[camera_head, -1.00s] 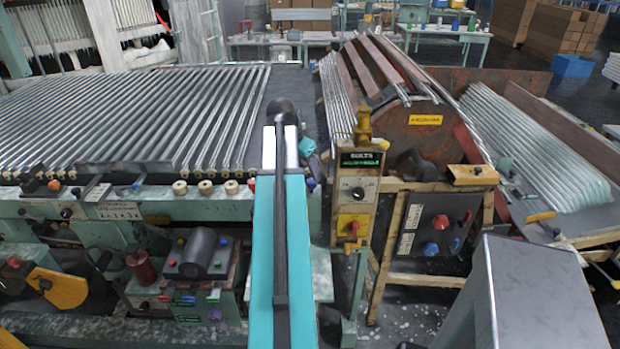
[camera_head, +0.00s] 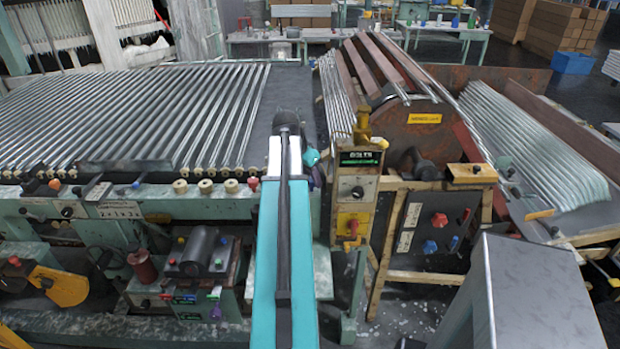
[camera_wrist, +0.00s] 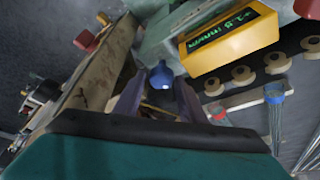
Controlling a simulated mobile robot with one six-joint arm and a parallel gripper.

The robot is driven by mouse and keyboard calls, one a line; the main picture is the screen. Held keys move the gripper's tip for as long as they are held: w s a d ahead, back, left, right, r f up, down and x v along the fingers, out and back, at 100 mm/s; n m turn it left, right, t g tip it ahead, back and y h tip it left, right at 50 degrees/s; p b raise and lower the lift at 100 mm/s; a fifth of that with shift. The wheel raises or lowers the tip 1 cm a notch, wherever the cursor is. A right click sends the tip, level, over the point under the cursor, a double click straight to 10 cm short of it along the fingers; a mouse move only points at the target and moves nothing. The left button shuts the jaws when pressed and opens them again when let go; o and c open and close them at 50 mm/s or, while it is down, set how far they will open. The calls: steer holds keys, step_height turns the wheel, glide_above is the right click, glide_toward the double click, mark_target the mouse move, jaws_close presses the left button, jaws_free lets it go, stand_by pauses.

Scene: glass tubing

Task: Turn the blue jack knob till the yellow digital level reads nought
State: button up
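In the wrist view the blue jack knob (camera_wrist: 161,76) lies ahead, between the two dark fingers of my gripper (camera_wrist: 160,84). The fingers are apart, with the knob showing in the gap. I cannot tell whether either finger touches it. The yellow digital level (camera_wrist: 229,44) sits to the upper right of the knob. Its green display is tilted in view and seems to read about +2 mm/m; the digit after the point is unclear. In the head view my arm covers the area around my gripper, and I cannot make out the knob or level there.
Several pale round rollers (camera_wrist: 244,75) line up below the level in the wrist view. Glass tubes lie across a conveyor bed (camera_head: 290,85) at left in the head view. A control post (camera_head: 357,190) with knobs stands close to the right of my arm.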

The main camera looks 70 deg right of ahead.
steer(key=c, duration=0.6)
steer(key=shift+a, duration=0.15)
steer(key=shift+c, duration=0.2)
steer(key=shift+m, duration=0.5)
